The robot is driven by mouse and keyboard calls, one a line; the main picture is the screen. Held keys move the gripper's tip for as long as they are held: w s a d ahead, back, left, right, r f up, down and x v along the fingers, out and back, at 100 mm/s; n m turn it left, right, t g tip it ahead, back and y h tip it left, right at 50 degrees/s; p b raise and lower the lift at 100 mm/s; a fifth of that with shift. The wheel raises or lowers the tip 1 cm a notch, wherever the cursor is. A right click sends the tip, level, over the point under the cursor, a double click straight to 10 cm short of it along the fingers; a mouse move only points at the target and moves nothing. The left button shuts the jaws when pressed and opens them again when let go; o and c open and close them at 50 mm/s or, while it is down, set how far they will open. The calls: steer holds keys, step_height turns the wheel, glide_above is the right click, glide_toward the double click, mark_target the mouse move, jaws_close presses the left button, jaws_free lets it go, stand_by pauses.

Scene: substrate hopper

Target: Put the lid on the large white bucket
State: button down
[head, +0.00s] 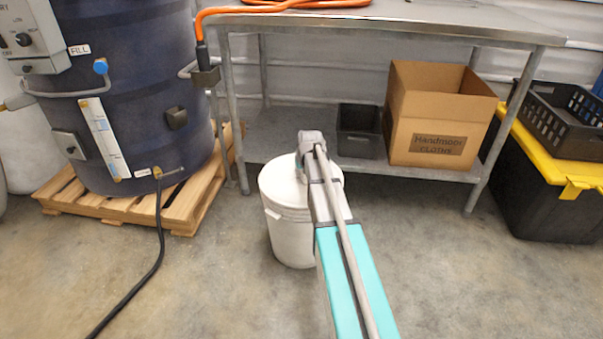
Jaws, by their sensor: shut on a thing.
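The large white bucket (291,238) stands upright on the concrete floor in the middle of the head view, in front of the metal table. A round white lid (280,180) lies level at its top. I cannot tell from here whether the lid is pressed down all round. My gripper (302,170) is at the end of my arm, over the lid and shut on it. The fingertips are small and partly hidden by my wrist. My arm also covers the right side of the bucket and lid.
A metal table (420,22) with a lower shelf stands behind; a cardboard box (440,115) and a dark bin (358,133) sit on the shelf. A dark blue tank (135,110) on a wooden pallet (190,207) stands left, its black hose (155,255) on the floor. A yellow-lidded tote (550,195) stands right.

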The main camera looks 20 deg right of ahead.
steer(key=shift+f+b, duration=0.35)
steer(key=shift+b, duration=0.05)
stand_by(0.4)
stand_by(0.4)
steer(key=c, duration=0.5)
jaws_free()
steer(key=shift+c, duration=0.2)
steer(key=shift+r, duration=0.15)
step_height(320, 180, up, 9)
steer(key=p, duration=0.9)
steer(key=w+a+p+v, duration=0.1)
steer(key=p+v, duration=1)
steer(key=w+r+p+v, duration=0.1)
steer(key=w+p+v, duration=0.1)
steer(key=p+v, duration=0.9)
steer(key=shift+w+a+r+m, duration=0.2)
steer(key=shift+a+m, duration=0.2)
steer(key=shift+a, duration=0.05)
stand_by(0.5)
